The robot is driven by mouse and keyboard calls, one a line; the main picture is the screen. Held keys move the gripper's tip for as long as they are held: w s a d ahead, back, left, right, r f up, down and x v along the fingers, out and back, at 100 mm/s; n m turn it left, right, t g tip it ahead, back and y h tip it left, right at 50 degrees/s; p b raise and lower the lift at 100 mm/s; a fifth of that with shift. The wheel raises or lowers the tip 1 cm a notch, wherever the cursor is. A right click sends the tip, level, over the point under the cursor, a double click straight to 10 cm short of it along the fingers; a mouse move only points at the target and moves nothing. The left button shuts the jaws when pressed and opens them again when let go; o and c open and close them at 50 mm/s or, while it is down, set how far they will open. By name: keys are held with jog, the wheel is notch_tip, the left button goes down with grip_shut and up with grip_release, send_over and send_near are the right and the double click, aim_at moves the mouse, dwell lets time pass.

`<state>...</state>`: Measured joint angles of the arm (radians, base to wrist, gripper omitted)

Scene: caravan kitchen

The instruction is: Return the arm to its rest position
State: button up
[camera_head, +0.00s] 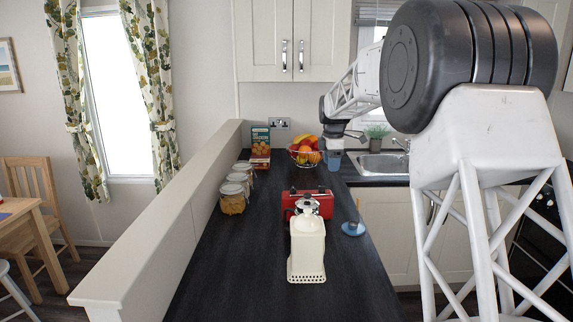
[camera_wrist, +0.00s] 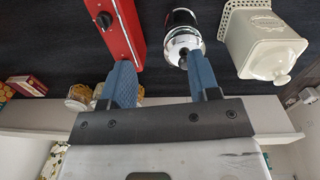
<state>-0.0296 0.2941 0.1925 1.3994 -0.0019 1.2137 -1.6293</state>
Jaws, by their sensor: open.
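My gripper (camera_wrist: 162,82) shows two blue fingers spread apart, with nothing held between them in the wrist view. In the head view my gripper (camera_head: 333,160) hangs at the end of my arm toward the far end of the dark counter (camera_head: 265,290), beside the fruit bowl. My arm comes from the right, over the sink side. The fingertips look clear of the things on the counter, though their exact height is hard to tell.
A cream canister (camera_head: 308,250), a red toaster (camera_head: 320,195) and a chrome-topped black object (camera_wrist: 181,35) stand on the counter. Several jars (camera_head: 233,197) line the partition. A fruit bowl (camera_head: 304,155) and a box (camera_head: 260,148) stand at the back. A blue spoon rest (camera_head: 353,229) lies right.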

jog(key=s+d+r+m+t, duration=0.1)
jog(key=s+r+m, duration=0.3)
jog(key=s, duration=1.1)
jog(key=s+d+r+m, duration=0.1)
jog(key=s+m, duration=0.4)
jog(key=s, duration=1.1)
jog(key=s+f+m, duration=0.3)
jog(key=s, duration=0.7)
jog(key=s+f+m, duration=0.3)
jog(key=s+f, duration=0.1)
jog(key=s, duration=0.6)
jog(key=s+d+f+m+t, duration=0.1)
jog(key=s+f+m, duration=0.3)
jog(key=s, duration=0.7)
